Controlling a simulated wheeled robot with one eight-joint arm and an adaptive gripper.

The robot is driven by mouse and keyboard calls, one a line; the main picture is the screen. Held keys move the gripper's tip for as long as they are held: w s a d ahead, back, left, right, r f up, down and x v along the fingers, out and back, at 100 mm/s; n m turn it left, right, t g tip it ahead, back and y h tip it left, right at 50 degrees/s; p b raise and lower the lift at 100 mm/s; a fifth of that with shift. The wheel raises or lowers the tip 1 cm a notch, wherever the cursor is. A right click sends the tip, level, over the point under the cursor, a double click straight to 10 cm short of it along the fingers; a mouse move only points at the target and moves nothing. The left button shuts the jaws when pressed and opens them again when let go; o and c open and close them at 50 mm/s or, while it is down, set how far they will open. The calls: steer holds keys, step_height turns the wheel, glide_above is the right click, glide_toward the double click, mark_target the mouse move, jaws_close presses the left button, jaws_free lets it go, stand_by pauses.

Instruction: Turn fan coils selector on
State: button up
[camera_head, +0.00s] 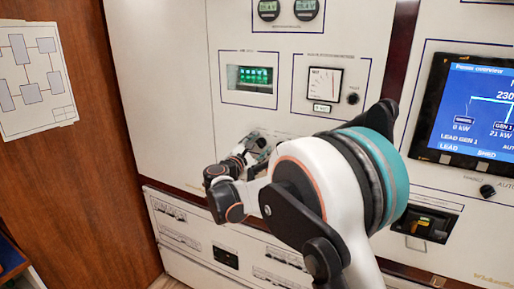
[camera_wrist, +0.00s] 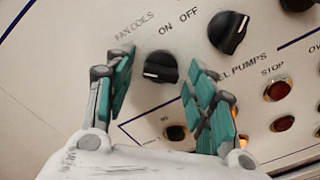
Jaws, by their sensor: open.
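The fan coils selector (camera_wrist: 160,68) is a round black knob with a white pointer mark, on the pale panel in the wrist view. The printed label FAN COILS is above and left of it, with ON and OFF above and right. The pointer's white mark is at the knob's lower left. My gripper (camera_wrist: 161,62) is open, with one teal-padded finger on each side of the knob. Gaps show between knob and pads; I cannot tell the depth. In the head view my gripper (camera_head: 258,146) is at the panel, and my arm hides the selector.
A second black knob (camera_wrist: 228,32) sits close to the right finger in the wrist view. A power display (camera_head: 478,110) is at the right.

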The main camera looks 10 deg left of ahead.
steer(key=c, duration=1)
steer(key=shift+c, duration=0.2)
steer(key=shift+m, duration=0.3)
steer(key=m+b, duration=0.2)
steer(key=m, duration=1)
steer(key=shift+r+m+b, duration=0.15)
steer(key=shift+m+b, duration=0.15)
steer(key=m, duration=0.4)
steer(key=shift+m, duration=0.3)
